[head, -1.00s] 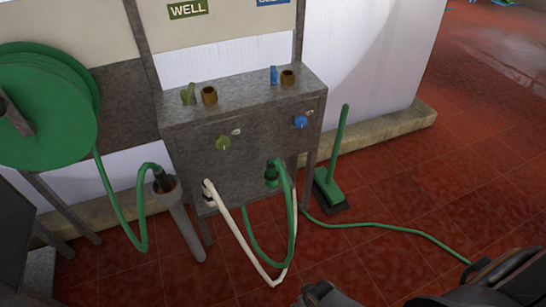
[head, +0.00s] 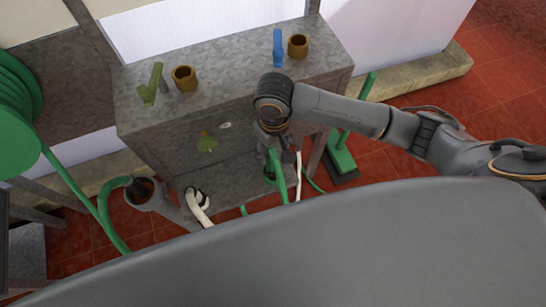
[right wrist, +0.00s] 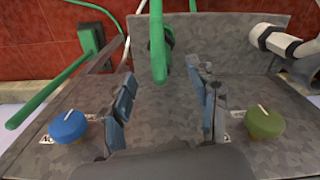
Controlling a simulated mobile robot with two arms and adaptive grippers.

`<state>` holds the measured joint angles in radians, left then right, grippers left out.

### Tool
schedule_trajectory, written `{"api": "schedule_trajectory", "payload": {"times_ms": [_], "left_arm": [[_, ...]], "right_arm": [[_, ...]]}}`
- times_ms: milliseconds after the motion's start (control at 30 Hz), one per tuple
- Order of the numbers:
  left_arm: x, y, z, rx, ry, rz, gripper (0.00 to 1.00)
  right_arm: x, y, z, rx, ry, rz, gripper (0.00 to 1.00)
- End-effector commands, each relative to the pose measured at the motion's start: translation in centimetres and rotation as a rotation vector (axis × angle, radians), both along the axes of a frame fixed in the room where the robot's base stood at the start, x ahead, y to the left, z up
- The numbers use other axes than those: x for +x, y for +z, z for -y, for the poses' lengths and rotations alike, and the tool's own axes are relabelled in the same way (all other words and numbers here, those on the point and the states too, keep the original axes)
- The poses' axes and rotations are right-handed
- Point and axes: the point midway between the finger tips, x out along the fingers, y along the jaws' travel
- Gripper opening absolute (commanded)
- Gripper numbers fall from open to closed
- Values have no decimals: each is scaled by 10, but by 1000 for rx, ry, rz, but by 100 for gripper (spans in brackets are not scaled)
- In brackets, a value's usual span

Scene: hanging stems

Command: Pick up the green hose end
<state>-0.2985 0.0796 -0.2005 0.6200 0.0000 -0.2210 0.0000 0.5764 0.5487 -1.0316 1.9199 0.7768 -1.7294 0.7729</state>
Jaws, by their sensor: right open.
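A green hose end (head: 276,165) is at the right side of the grey metal stand's front, with its hose hanging down. In the right wrist view the green hose (right wrist: 157,45) points in between the fingers from the top. My right gripper (right wrist: 167,98) is open around the line of this hose, its blue-padded fingers on either side and apart from it. In the head view my right gripper (head: 273,138) is at the stand's front, partly hiding the hose end. Another green hose (head: 118,183) ends in a grey holder tube at left. My left gripper is not in view.
The grey stand (head: 225,80) has an olive knob (right wrist: 265,121) and a blue knob (right wrist: 68,127) beside my fingers. A white hose end (head: 198,200) is to the left. A green broom (head: 341,155) leans at right. A green reel (head: 20,110) is at far left.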

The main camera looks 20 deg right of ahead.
Motion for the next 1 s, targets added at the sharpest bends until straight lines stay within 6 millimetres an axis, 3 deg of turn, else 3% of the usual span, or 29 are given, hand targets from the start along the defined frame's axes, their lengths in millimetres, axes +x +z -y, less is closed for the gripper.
{"api": "schedule_trajectory", "payload": {"times_ms": [300,567,800,1000], "left_arm": [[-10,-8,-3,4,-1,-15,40],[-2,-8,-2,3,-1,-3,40],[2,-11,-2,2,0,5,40],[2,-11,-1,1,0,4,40]], "right_arm": [[0,-62,0,0,-2,-1,59],[1,-82,-1,1,-1,1,59],[6,-117,-3,0,-1,1,59],[6,-127,-3,2,0,3,59]]}}
